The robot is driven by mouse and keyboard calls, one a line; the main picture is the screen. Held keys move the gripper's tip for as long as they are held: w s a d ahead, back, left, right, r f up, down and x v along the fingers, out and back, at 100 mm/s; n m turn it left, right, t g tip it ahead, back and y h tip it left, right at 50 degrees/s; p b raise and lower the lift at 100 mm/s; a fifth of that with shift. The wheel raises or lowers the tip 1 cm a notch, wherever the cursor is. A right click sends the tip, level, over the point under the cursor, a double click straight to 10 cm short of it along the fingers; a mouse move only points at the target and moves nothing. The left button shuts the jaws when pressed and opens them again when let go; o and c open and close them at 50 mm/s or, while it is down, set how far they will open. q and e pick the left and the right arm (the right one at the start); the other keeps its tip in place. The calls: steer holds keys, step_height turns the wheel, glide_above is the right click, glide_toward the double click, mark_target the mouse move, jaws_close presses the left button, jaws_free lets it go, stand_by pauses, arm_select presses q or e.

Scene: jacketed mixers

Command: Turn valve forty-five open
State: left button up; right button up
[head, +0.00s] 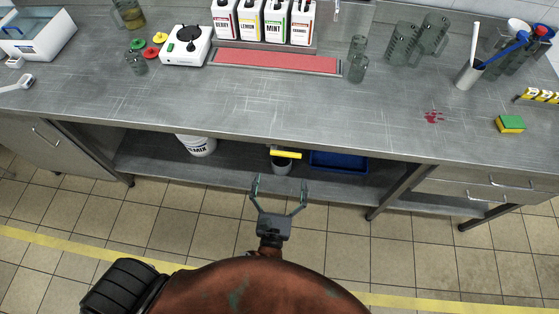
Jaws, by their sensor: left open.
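A yellow bar (286,154), which looks like a valve lever, lies roughly crosswise over a grey round body (281,167) under the counter. No number or label can be read on it. My left gripper (280,184) is open and empty, with its two fingers pointing toward the bar. In the picture it is just below the bar; a gap shows between them, and the depth between them is hard to judge. My right gripper is not in view.
The steel counter (250,115) overhangs the lower shelf. A white bucket (198,145) stands left of the yellow bar and a blue tray (338,161) lies right of it. A counter leg (392,192) stands further right. The tiled floor (440,240) in front is clear.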

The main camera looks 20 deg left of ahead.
mark_target(286, 155)
arm_select(q)
steer(key=b+x, duration=0.1)
steer(key=x, duration=0.5)
steer(key=shift+w+d+f, duration=0.1)
steer(key=shift+w, duration=0.1)
steer(key=shift+w+a, duration=0.2)
steer(key=shift+w, duration=0.45)
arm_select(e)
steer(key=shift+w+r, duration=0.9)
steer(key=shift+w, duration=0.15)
arm_select(q)
steer(key=shift+c, duration=0.4)
steer(key=c, duration=1.6)
